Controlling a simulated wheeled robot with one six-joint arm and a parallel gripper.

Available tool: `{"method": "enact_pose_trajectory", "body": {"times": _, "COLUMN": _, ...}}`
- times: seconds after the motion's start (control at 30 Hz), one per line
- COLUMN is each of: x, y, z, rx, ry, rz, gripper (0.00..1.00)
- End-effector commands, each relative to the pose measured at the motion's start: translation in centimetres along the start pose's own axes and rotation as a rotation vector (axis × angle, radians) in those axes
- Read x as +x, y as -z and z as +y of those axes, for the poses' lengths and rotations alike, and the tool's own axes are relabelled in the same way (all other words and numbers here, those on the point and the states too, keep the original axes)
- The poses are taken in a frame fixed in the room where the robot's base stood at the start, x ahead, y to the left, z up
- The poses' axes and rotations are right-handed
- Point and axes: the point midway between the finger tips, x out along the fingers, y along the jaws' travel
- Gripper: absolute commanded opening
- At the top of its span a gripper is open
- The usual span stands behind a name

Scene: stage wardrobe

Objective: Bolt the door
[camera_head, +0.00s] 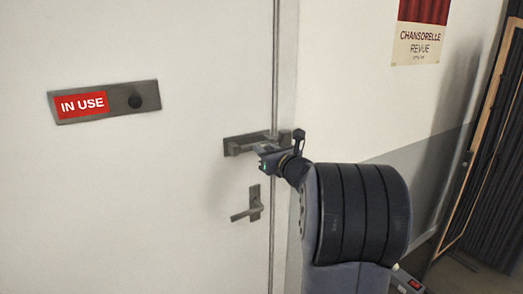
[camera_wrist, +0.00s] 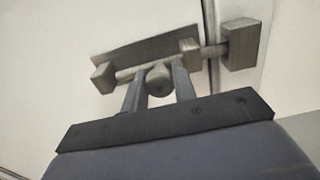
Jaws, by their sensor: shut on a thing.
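The white door (camera_head: 170,210) is closed against its frame. A grey metal slide bolt (camera_head: 237,141) is mounted near the door's right edge, above the lever handle (camera_head: 250,207). My gripper (camera_head: 264,151) is at the bolt, partly covering it. In the wrist view, my gripper's fingers (camera_wrist: 160,88) are shut on the round bolt knob (camera_wrist: 159,77), one on each side. The bolt's backplate (camera_wrist: 145,48) is behind it. The bolt's bar (camera_wrist: 214,51) spans the gap from the right bracket to the keeper (camera_wrist: 241,44) on the frame. How deep it sits inside is hidden.
A red "IN USE" indicator plate (camera_head: 104,102) with a dark knob is on the door at upper left. A poster (camera_head: 418,45) hangs on the wall at right. A wood-edged frame (camera_head: 478,140) stands at the far right. My arm covers the wall's lower middle.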

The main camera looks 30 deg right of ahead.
Motion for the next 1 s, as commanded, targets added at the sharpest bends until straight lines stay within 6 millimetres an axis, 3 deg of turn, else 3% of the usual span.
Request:
{"method": "enact_pose_trajectory", "body": {"times": 0.07, "x": -0.1, "y": -0.1, "z": -0.3, "rx": -0.001, "ry": 0.007, "rz": -0.002, "gripper": 0.00}}
{"method": "enact_pose_trajectory", "body": {"times": 0.1, "x": -0.1, "y": -0.1, "z": -0.3, "rx": -0.001, "ry": 0.008, "rz": -0.002, "gripper": 0.29}}
{"method": "enact_pose_trajectory", "body": {"times": 0.33, "x": -0.1, "y": -0.1, "z": -0.2, "rx": -0.001, "ry": 0.006, "rz": -0.002, "gripper": 0.48}}
{"method": "enact_pose_trajectory", "body": {"times": 0.67, "x": -0.4, "y": -0.1, "z": -0.2, "rx": -0.001, "ry": 0.006, "rz": -0.001, "gripper": 0.49}}
{"method": "enact_pose_trajectory", "body": {"times": 0.77, "x": -1.5, "y": 0.0, "z": -0.2, "rx": -0.002, "ry": 0.007, "rz": -0.002, "gripper": 0.49}}
{"method": "enact_pose_trajectory", "body": {"times": 1.0, "x": -6.0, "y": 0.1, "z": -0.2, "rx": -0.002, "ry": 0.009, "rz": -0.002, "gripper": 0.49}}
